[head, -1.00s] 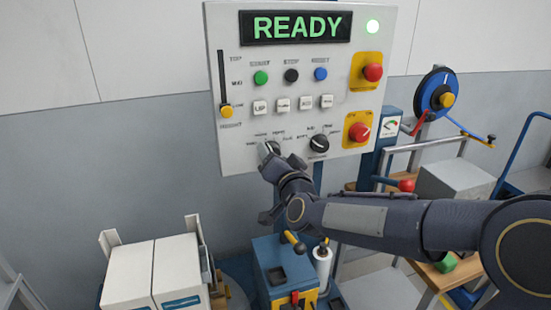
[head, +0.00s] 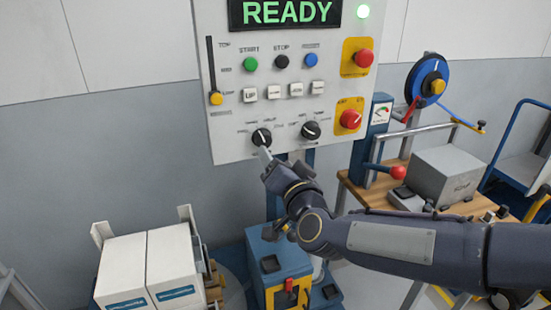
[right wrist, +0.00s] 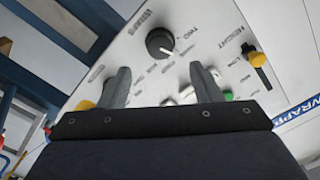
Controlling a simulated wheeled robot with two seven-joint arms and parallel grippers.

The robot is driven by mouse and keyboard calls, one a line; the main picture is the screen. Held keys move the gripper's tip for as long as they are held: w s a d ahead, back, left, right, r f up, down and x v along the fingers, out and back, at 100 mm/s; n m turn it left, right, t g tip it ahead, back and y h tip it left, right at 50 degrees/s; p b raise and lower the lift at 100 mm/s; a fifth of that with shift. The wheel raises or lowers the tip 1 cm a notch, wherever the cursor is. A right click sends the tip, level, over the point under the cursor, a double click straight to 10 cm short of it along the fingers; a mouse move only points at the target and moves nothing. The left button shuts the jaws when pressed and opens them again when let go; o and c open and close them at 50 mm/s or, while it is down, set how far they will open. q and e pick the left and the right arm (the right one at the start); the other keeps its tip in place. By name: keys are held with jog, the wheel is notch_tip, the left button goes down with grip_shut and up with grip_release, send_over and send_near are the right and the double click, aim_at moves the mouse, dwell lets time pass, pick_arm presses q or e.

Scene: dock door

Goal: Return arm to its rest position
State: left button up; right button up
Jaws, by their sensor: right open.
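My right arm comes in from the right in the head view. Its gripper (head: 263,155) is just below the left black rotary knob (head: 261,137) of the control panel (head: 228,150). In the right wrist view the two fingers (right wrist: 161,85) are apart with nothing between them. A black knob (right wrist: 159,42) shows beyond the fingertips there, clear of them. My left gripper is not in view.
Red stop buttons (head: 364,57) and a yellow-knobbed slider (head: 216,98) stick out from the panel. White boxes (head: 122,268) stand at lower left. A blue machine (head: 262,262) stands below the panel. A wooden bench (head: 472,207) with a grey box (head: 447,174) is at right.

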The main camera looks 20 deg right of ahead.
dwell(0.3)
jog(key=s+d+f+n+g+y, duration=0.1)
jog(key=s+f+g, duration=0.3)
jog(key=s, duration=0.5)
jog(key=s+d+f+n+g+y, duration=0.1)
jog(key=s+f+n+g, duration=0.2)
jog(key=s+f, duration=0.3)
jog(key=s+d+f+n+g+y, duration=0.1)
jog(key=s+f+g, duration=0.4)
jog(key=s, duration=0.7)
jog(key=shift+f+n+p, duration=0.35)
jog(key=shift+f+n, duration=0.05)
jog(key=shift+f, duration=0.05)
jog(key=shift+o, duration=0.2)
jog(key=shift+d, duration=0.1)
